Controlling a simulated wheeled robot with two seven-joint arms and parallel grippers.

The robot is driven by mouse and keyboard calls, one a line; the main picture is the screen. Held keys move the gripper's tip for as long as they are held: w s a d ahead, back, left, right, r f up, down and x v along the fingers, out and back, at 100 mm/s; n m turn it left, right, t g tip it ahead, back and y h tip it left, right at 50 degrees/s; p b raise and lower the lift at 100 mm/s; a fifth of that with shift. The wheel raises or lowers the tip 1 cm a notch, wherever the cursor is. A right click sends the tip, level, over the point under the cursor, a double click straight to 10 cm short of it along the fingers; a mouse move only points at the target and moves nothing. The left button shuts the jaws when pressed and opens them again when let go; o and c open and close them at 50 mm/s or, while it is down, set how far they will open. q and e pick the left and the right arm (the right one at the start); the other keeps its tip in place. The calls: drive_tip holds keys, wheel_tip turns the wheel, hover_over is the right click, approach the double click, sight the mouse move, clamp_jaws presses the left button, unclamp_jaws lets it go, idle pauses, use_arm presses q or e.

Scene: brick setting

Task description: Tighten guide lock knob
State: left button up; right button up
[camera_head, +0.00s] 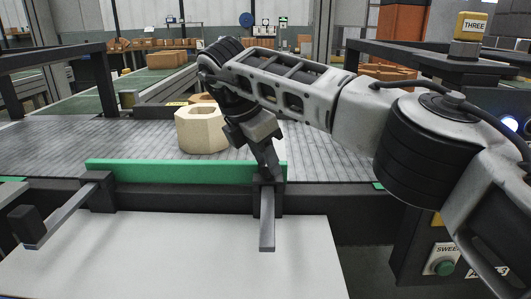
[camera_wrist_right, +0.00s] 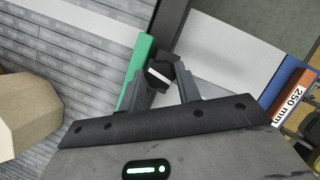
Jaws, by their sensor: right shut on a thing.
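The green guide rail (camera_head: 180,172) runs along the near edge of the conveyor. It is carried by two dark brackets, the left one (camera_head: 98,192) and the right one (camera_head: 266,200), each with a grey metal rod. In the wrist view, the guide lock knob (camera_wrist_right: 160,74) is a small dark piece with a white stripe, beside the green rail (camera_wrist_right: 137,72). My right gripper (camera_head: 267,172) points down at the right bracket. In the wrist view its fingers (camera_wrist_right: 163,84) are shut on the knob, one on each side. In the head view the knob is hidden behind the gripper. My left gripper is not in view.
A pale octagonal block with a hole (camera_head: 201,130) stands on the grey conveyor (camera_head: 60,142), left of my right gripper. A white panel (camera_head: 170,255) lies in front.

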drive_tip(key=shift+r, duration=0.15)
drive_tip(key=o, duration=0.7)
drive_tip(key=shift+r, duration=0.4)
wheel_tip(320, 180, up, 3)
drive_tip(key=shift+f+p, duration=0.15)
drive_tip(key=shift+p, duration=0.25)
drive_tip(key=s+r, duration=0.3)
drive_tip(key=s, duration=0.1)
drive_tip(key=s+r+b, duration=0.1)
drive_tip(key=s+r, duration=0.2)
drive_tip(key=s, duration=0.2)
drive_tip(key=s+r, duration=0.3)
drive_tip(key=s, duration=0.2)
drive_tip(key=shift+d+r+b, duration=0.15)
drive_tip(key=shift+r+b, duration=0.05)
drive_tip(key=shift+b, duration=0.2)
